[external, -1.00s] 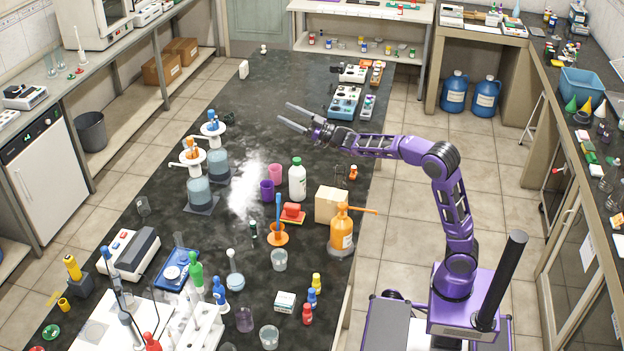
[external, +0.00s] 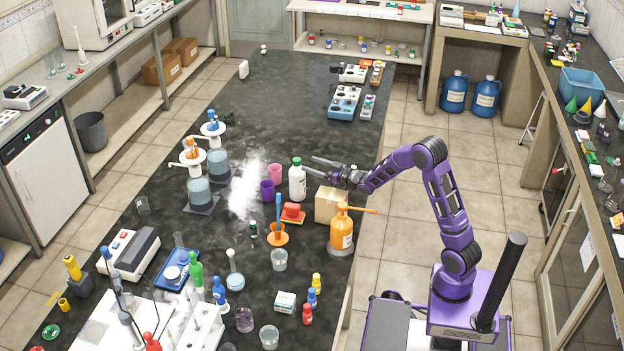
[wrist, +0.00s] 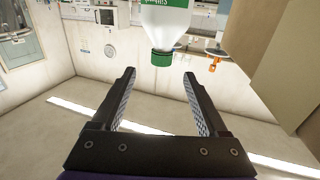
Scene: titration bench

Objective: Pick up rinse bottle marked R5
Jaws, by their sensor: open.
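A white bottle (external: 297,183) with a green cap stands upright on the dark bench in the external view. In the wrist view the white bottle (wrist: 165,20) appears cap-down at the top, just beyond the fingertips and roughly centred between them. Its label is cut off there, and I cannot read R5 on it. My gripper (external: 313,166) is open and empty, just right of the bottle at about the height of its upper part. In the wrist view my gripper (wrist: 158,76) has nothing between its two fingers.
A beige box (external: 328,205) stands right of the bottle, close below my gripper; the box (wrist: 280,50) fills the wrist view's upper right. An orange spouted bottle (external: 342,230) stands in front of it. Pink (external: 275,174) and purple (external: 267,190) cups stand left of the white bottle. The bench behind is mostly clear.

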